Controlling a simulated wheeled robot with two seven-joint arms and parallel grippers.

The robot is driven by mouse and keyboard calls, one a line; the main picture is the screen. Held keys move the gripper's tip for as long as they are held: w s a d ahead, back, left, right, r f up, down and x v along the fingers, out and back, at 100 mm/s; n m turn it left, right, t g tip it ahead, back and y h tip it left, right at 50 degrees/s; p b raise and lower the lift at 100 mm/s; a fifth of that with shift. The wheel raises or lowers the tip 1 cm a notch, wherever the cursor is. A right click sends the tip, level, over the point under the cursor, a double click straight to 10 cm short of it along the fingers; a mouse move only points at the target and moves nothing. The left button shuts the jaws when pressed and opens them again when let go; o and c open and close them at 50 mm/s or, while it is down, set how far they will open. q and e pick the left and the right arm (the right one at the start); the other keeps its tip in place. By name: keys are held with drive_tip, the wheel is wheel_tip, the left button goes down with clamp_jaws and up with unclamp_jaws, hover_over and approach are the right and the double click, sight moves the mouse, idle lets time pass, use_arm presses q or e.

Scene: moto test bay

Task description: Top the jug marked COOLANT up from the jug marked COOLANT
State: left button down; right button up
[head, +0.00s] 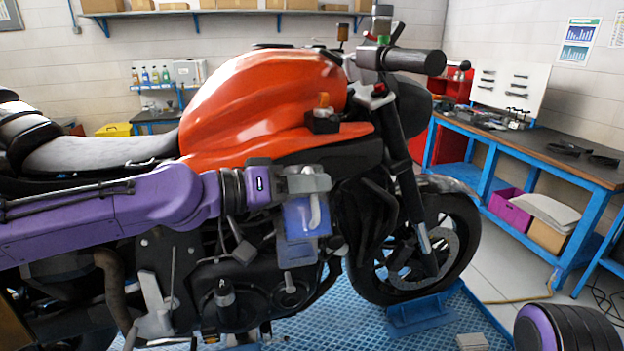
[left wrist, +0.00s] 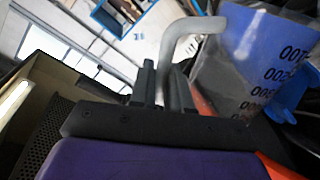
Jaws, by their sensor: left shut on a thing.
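My left gripper (head: 306,183) is shut on the grey handle of a translucent blue jug (head: 296,218), in front of the motorcycle's engine. In the left wrist view the fingers (left wrist: 161,85) close around the handle (left wrist: 187,36), and the jug (left wrist: 250,62) shows printed graduation numbers at the upper right. The jug looks roughly upright in the head view. No COOLANT lettering is legible, and I cannot make out a second jug for certain. My right gripper is out of view.
An orange motorcycle (head: 262,95) fills the middle, its front wheel in a blue chock (head: 418,314) on a blue grid platform (head: 345,325). A small black holder with an orange top (head: 322,118) sits by the tank.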

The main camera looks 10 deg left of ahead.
use_arm(q)
drive_tip(key=shift+w+r+p, duration=0.1)
drive_tip(key=shift+r+p, duration=0.25)
drive_tip(key=shift+r, duration=0.15)
drive_tip(key=shift+f+b, duration=0.3)
drive_tip(key=shift+b, duration=0.05)
drive_tip(key=shift+w+a+r+n, duration=0.2)
drive_tip(key=shift+a+r+n, duration=0.1)
drive_tip(key=shift+n, duration=0.4)
drive_tip(key=shift+r, duration=0.25)
drive_tip(key=shift+w+a+r+n+g, duration=0.25)
drive_tip(key=shift+w+r+n, duration=0.3)
drive_tip(key=shift+r, duration=0.15)
drive_tip(key=shift+w+a+r+n+g, duration=0.1)
drive_tip(key=shift+w+r+n+g, duration=0.25)
drive_tip(key=shift+r+n, duration=0.3)
idle(4.8)
